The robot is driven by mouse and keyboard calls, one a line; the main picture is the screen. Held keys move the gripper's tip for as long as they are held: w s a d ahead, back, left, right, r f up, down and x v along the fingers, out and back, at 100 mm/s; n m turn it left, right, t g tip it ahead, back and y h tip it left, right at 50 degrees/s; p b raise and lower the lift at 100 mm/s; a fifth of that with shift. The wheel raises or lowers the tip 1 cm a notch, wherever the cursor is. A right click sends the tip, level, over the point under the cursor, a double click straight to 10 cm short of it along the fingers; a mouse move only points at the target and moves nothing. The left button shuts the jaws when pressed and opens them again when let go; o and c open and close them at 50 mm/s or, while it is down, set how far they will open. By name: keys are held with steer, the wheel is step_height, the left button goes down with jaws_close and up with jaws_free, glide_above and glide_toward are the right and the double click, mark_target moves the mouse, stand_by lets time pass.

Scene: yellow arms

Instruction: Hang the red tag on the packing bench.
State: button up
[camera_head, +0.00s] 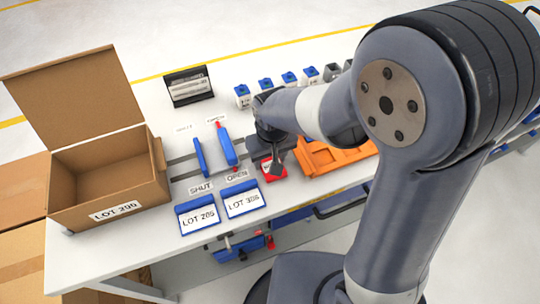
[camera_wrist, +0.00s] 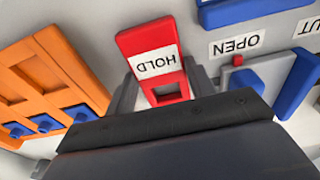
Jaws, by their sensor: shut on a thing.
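The red tag (camera_head: 272,171) has a white HOLD label and a square hole at one end. In the wrist view the tag (camera_wrist: 130,42) is between the fingers of my gripper (camera_wrist: 165,90), gripped near the holed end. In the head view my gripper (camera_head: 278,158) is over the packing bench (camera_head: 130,240), right of the blue levers. The right blue lever (camera_head: 228,147) stands by the OPEN label, with small red parts near its ends. The left blue lever (camera_head: 200,158) is by the SHUT label. My wrist hides part of the bench behind the tag.
An open cardboard box (camera_head: 110,192) marked LOT 200 stands at the left. Two blue card holders, LOT 205 (camera_head: 198,219) and LOT 306 (camera_head: 243,201), sit at the front edge. An orange tray (camera_head: 335,158) is right of my gripper. Several blue-topped blocks and a dark rack (camera_head: 188,86) stand behind.

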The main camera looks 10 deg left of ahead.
steer(key=o, duration=1)
steer(key=shift+o, duration=0.2)
step_height(320, 180, up, 11)
steer(key=shift+s, duration=0.35)
steer(key=shift+f, duration=0.2)
steer(key=f, duration=1)
steer(key=shift+w+f, duration=0.3)
steer(key=shift+f, duration=0.05)
steer(key=shift+w, duration=0.1)
